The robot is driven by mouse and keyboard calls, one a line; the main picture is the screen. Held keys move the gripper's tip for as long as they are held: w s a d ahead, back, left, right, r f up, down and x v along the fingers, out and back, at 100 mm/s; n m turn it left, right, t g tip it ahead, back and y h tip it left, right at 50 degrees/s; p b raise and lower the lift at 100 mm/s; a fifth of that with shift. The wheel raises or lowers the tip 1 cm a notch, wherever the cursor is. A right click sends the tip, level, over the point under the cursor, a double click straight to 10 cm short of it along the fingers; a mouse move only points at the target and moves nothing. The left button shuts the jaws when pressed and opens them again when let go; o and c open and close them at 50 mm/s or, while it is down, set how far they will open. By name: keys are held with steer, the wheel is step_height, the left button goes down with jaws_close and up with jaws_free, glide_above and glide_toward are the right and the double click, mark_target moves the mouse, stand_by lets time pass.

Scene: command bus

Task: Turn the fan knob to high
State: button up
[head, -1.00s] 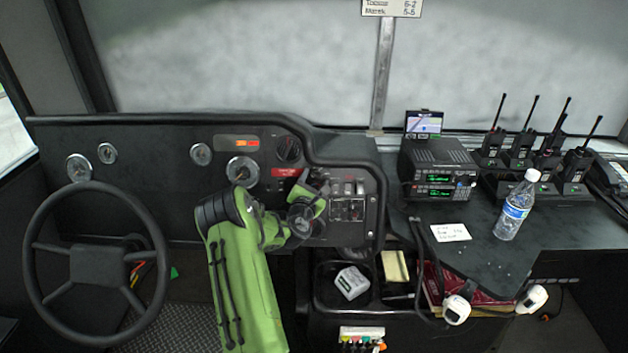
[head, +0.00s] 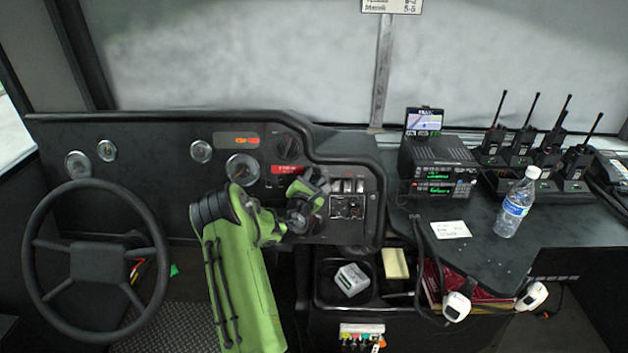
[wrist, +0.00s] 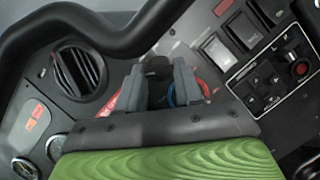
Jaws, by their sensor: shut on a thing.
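My gripper (wrist: 158,84) is shut on a dark round knob (wrist: 158,66) on the dashboard panel. Its two grey fingers stand on either side of the knob in the wrist view. Red and blue markings show on the panel around the fingers. The fingers hide most of the knob, and I cannot read its pointer or setting. In the head view my gripper (head: 318,179) is against the panel right of the round gauge, and the knob is hidden behind it.
Right of my gripper are rocker switches (wrist: 216,48) and a small control plate (wrist: 275,70). A round air vent (wrist: 80,68) and a curved dashboard rim (head: 318,146) lie close by. The steering wheel (head: 40,210) is at far left; a water bottle (head: 514,205) stands on the right counter.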

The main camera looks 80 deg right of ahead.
steer(key=m, duration=0.2)
steer(key=m+g+y, duration=0.1)
steer(key=m, duration=0.2)
steer(key=m+g+y, duration=0.1)
steer(key=m, duration=0.2)
steer(key=shift+w+r+p, duration=0.25)
steer(key=shift+p, duration=0.05)
steer(key=m+y, duration=0.1)
steer(key=m, duration=0.1)
steer(key=m+y, duration=0.1)
steer(key=m, duration=0.1)
steer(key=m+p, duration=0.1)
steer(key=m, duration=0.1)
steer(key=shift+d+r+y, duration=0.15)
steer(key=shift+r+y, duration=0.1)
steer(key=shift+y, duration=0.15)
steer(key=m+y, duration=0.1)
steer(key=m, duration=0.2)
steer(key=m+t+y, duration=0.1)
steer(key=m, duration=0.1)
steer(key=shift+s+d+r+m, duration=0.1)
steer(key=shift+s+r+m, duration=0.1)
steer(key=shift+m, duration=0.2)
steer(key=m+t+y, duration=0.1)
steer(key=m+t, duration=0.1)
steer(key=m, duration=0.2)
steer(key=shift+s+m, duration=0.15)
steer(key=shift+m, duration=0.15)
steer(key=o, duration=1)
steer(key=shift+o, duration=0.2)
